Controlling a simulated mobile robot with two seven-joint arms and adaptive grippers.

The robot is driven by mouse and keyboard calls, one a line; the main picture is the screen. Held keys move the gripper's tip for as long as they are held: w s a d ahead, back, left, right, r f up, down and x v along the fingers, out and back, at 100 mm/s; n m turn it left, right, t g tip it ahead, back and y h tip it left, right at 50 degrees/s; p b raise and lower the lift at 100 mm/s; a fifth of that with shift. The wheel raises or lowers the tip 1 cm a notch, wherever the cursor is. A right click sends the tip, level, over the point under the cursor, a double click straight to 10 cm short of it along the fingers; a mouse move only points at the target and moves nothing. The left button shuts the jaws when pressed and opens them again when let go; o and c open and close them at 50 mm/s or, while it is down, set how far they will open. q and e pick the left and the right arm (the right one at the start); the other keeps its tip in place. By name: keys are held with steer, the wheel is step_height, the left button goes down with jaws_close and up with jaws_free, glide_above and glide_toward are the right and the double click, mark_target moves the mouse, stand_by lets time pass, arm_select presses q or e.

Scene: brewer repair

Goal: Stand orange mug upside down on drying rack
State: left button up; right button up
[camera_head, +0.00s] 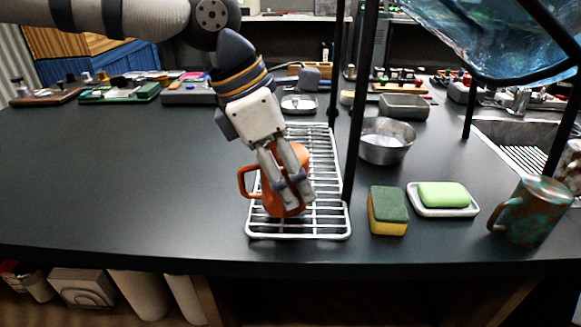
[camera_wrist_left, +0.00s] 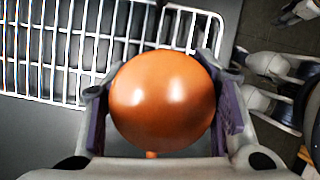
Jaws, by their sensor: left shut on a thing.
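The orange mug (camera_head: 271,180) is at the near part of the white wire drying rack (camera_head: 322,222), with its handle out to the left. My left gripper (camera_head: 300,195) comes down from above and is shut on the mug, its fingers covering part of it. In the left wrist view the mug (camera_wrist_left: 163,100) shows a smooth, rounded, closed orange surface between the two fingers, so its bottom faces the camera. The rack (camera_wrist_left: 85,45) shows behind it. I cannot tell whether the mug touches the wires. My right gripper is not in view.
A green and yellow sponge (camera_head: 388,211), a soap dish (camera_head: 441,210) with green soap and a mottled mug (camera_head: 530,211) stand right of the rack. A metal bowl (camera_head: 386,140) and black upright posts (camera_head: 362,100) are close behind.

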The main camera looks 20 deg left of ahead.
arm_select(q)
steer(key=o, duration=1.2)
